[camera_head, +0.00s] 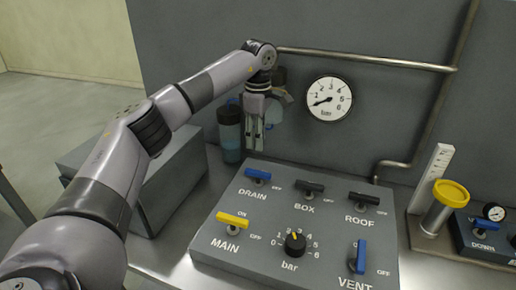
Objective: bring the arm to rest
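My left arm reaches in from the left, and its gripper (255,138) hangs fingers down above the back left of the grey control panel (270,208). The two fingers look apart, with nothing between them. The gripper is clear of the blue DRAIN lever (258,174), which lies below it. My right gripper is not in view.
The panel also has black BOX (309,187) and ROOF (364,198) levers, a yellow MAIN lever (233,219), a bar knob (295,244) and an upright blue VENT lever (361,257). A blue container (230,134) stands behind the gripper; a gauge (329,99) is right.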

